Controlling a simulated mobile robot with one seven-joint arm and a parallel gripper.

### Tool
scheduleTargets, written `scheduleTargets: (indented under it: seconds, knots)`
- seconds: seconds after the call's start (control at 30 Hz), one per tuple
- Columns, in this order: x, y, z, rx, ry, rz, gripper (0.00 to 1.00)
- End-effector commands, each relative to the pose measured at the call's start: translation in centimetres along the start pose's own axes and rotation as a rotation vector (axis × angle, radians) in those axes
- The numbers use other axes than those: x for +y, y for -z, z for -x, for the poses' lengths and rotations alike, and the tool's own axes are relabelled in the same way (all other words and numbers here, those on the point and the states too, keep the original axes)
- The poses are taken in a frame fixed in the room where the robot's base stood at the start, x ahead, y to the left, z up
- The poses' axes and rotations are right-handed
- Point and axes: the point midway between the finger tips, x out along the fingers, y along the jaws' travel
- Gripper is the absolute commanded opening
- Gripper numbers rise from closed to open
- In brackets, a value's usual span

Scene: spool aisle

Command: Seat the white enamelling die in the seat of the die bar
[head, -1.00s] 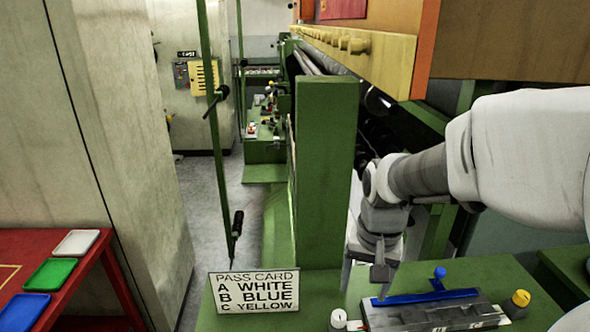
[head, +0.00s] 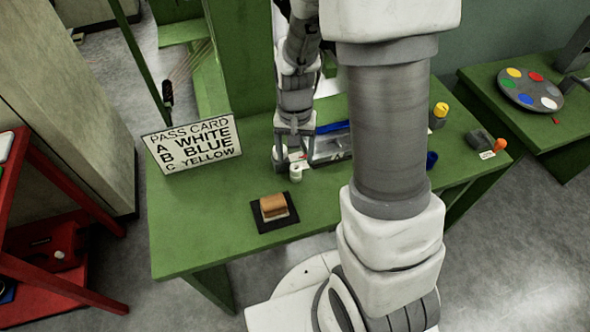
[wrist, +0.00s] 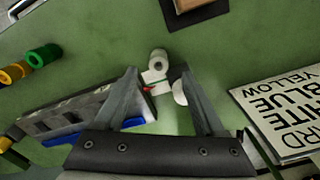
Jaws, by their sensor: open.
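A small white cylinder (head: 296,173), which looks like the white enamelling die, stands on the green table near the die bar's end. In the wrist view the white cylinder (wrist: 158,63) shows a dark hole in its end. My gripper (wrist: 158,74) is open and empty, its fingertips on either side of the cylinder's near end; contact cannot be told. The grey die bar (wrist: 88,108) with a blue strip lies to the left in the wrist view, partly behind the left finger. In the head view my arm hides much of the die bar (head: 328,146). Its seat is not clear.
The pass card (head: 195,145) stands at the table's left. A brown block (head: 273,206) on a dark pad lies at the front. A yellow-topped piece (head: 440,111), a blue cup (head: 431,160) and an orange piece (head: 500,145) stand at the right. The table's front left is clear.

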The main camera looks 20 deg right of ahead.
Motion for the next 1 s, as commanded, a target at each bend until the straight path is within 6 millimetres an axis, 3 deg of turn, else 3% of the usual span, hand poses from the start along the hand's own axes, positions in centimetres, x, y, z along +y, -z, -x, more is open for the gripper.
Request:
scheduleTargets:
  seconds: [0.17, 0.5, 0.8, 1.0]
  knots:
    - [0.0, 0.0, -1.1, -0.001, 0.0, -0.001, 0.71]
    - [0.2, 0.1, -5.4, -0.001, -0.001, 0.0, 0.71]
    - [0.2, 0.2, -5.7, 0.001, 0.001, 0.0, 0.71]
    - [0.2, 0.2, -5.7, 0.001, 0.001, 0.0, 0.37]
